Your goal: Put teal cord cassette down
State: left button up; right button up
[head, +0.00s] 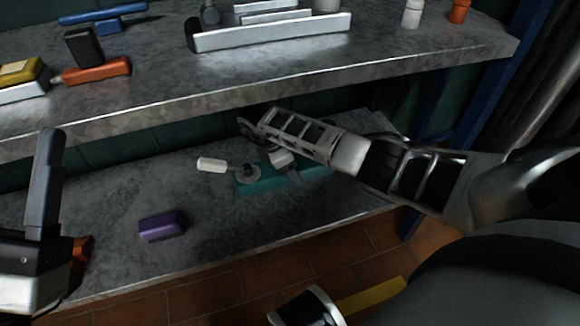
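The teal cord cassette (256,186) lies low over the lower shelf, apparently flat on it. A grey round part (247,173) shows at its left end, with a short white cylinder (212,164) beside it. My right gripper (281,160) comes in from the right, over the cassette. Its silver frame and wrist hide the cassette's back and right parts. I cannot tell whether its fingers grip the cassette. A dark and silver part at the left edge (40,200) seems to be my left gripper; its opening is not visible.
A purple block (162,225) lies on the lower shelf (110,195), left of the cassette. The upper shelf (290,72) overhangs behind, holding a white-edged rack (272,33), an orange block (97,70) and other items. A blue post (420,190) stands right. Shelf around the purple block is clear.

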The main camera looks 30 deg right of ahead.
jog(key=o, duration=1.3)
jog(key=shift+r, duration=0.1)
jog(key=p+v, duration=0.3)
jog(key=v, duration=0.3)
jog(key=shift+r, duration=0.15)
pick_arm(q)
notch_tip(320, 180, down, 6)
jog(key=w+n+g+y, duration=0.1)
jog(key=n+g+y, duration=0.1)
jog(key=n+y, duration=0.3)
jog(key=shift+w+n+y+p, duration=0.15)
jog(key=shift+n+y+p, duration=0.2)
jog(key=shift+n, duration=0.85)
pick_arm(e)
jog(key=shift+a+r, duration=0.3)
jog(key=shift+r, duration=0.2)
pick_arm(q)
jog(key=shift+f, duration=0.1)
